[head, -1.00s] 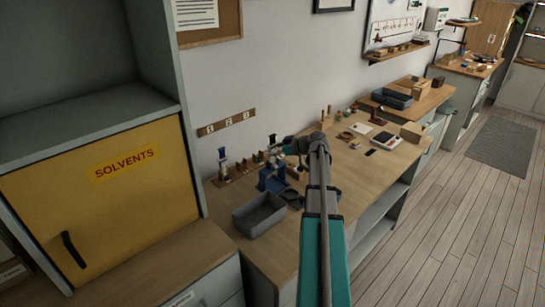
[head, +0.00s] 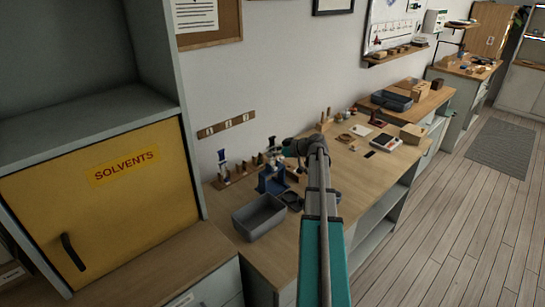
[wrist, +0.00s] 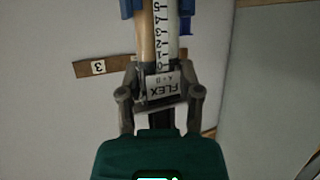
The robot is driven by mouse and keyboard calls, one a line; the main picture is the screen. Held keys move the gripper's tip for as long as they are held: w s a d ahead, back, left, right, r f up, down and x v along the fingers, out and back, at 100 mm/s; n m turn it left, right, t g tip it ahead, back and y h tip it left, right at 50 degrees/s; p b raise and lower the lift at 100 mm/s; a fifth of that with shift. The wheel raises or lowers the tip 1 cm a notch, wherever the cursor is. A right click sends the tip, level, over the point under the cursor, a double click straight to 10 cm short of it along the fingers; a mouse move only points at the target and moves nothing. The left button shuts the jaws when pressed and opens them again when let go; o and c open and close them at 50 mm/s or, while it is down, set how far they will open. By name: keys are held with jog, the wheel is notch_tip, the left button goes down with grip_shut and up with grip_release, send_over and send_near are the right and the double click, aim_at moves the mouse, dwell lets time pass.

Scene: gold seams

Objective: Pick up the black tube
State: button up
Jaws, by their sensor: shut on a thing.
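In the wrist view my gripper (wrist: 160,92) is shut on a twin-barrel syringe (wrist: 165,40). One barrel is beige, the other white with a black number scale. A white label reading "FLEX A + B" lies between the fingers, and blue parts show at the top edge. A dark stretch shows below the label; I cannot tell if it belongs to the syringe. I cannot make out a plainly black tube in either view. In the head view my arm hides most of the gripper and what it holds.
The wooden bench (head: 345,185) carries a grey bin (head: 259,216), a blue stand (head: 272,180) and a rack with small upright items near the wall. A number strip (head: 226,124) is on the wall. A yellow solvents cabinet (head: 100,210) stands at left. The bench's front right is fairly clear.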

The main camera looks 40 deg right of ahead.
aim_at(273, 144)
grip_shut()
jog(key=shift+r, duration=0.15)
notch_tip(273, 144, up, 3)
jog(key=p, duration=0.3)
jog(key=r+p+v, duration=0.1)
jog(key=p+v, duration=0.4)
jog(key=v, duration=0.3)
jog(key=a+r+p+v, duration=0.1)
jog(key=r+p+v, duration=0.1)
jog(key=p+v, duration=0.3)
jog(key=v, duration=0.3)
jog(key=shift+a+r, duration=0.2)
jog(key=shift+r, duration=0.05)
